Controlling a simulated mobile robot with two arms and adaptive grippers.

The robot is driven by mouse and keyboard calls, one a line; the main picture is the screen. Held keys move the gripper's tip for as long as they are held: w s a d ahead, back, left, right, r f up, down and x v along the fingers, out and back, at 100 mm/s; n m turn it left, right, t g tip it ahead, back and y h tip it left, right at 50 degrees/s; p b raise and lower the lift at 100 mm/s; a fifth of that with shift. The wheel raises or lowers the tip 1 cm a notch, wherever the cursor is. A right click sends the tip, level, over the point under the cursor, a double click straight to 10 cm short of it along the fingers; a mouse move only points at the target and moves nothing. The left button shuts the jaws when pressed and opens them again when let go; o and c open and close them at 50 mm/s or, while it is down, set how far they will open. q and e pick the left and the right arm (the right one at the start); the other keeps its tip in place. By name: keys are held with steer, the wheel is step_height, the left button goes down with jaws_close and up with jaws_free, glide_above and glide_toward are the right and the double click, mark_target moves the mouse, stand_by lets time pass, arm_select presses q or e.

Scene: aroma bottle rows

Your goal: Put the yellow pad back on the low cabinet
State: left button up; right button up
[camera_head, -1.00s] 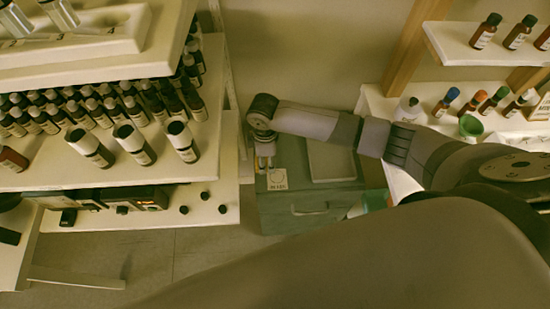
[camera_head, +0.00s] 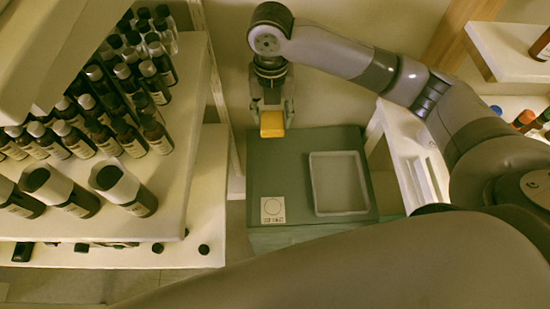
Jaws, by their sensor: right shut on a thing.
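The yellow pad (camera_head: 272,124) is held between the fingers of my right gripper (camera_head: 271,112), which points down and is shut on it. The pad hangs over the back left part of the low cabinet (camera_head: 290,170), a grey-green unit. I cannot tell whether the pad touches the cabinet top or is above it. A white card with a printed circle (camera_head: 273,210) lies on the cabinet's front left corner. A shallow white tray (camera_head: 338,184) lies on the cabinet's right half. My left gripper is not in view.
At left, a shelf (camera_head: 180,170) carries several dark bottles (camera_head: 125,95) with grey caps, close to the cabinet. At right, a white shelf (camera_head: 405,160) and a higher shelf (camera_head: 500,50) flank my right arm. The cabinet's middle left is bare.

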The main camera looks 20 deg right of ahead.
step_height(320, 180, down, 19)
steer(key=shift+s+f, duration=0.1)
steer(key=shift+f, duration=0.1)
steer(key=shift+f, duration=0.1)
stand_by(0.3)
steer(key=o, duration=1)
step_height(320, 180, up, 12)
stand_by(0.3)
